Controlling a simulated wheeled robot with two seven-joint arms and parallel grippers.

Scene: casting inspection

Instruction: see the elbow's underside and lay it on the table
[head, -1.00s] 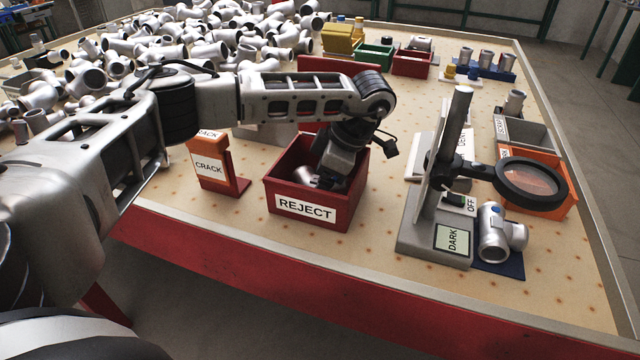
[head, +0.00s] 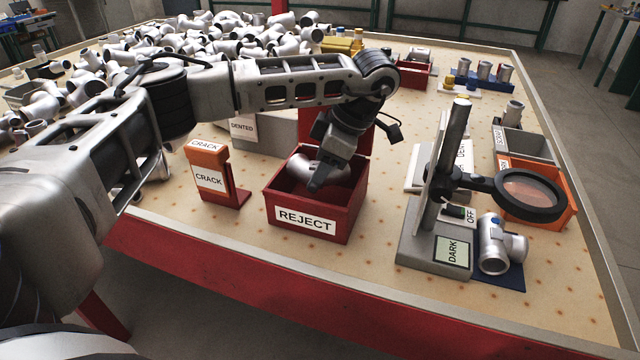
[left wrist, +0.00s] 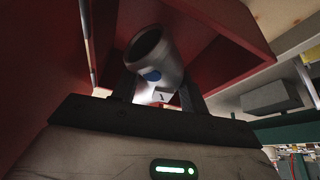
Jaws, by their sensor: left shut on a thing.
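My left gripper (head: 322,178) is shut on a silver pipe elbow (head: 336,170), at the mouth of the red REJECT box (head: 304,220). Part of the elbow is hidden behind a finger in the head view. In the left wrist view the elbow (left wrist: 157,55) sits between the fingers, with a dark open end and a blue spot facing the camera. The red walls of the box surround it there. Its underside is not clearly seen. My right gripper is not in view.
An orange CRACK stand (head: 209,178) is left of the box. A magnifier stand (head: 435,250) with a DARK display is to the right, beside a silver fitting (head: 491,240) on a blue mat (head: 512,274). A fitting pile (head: 220,40) fills the back left. Bare table lies between box and stand.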

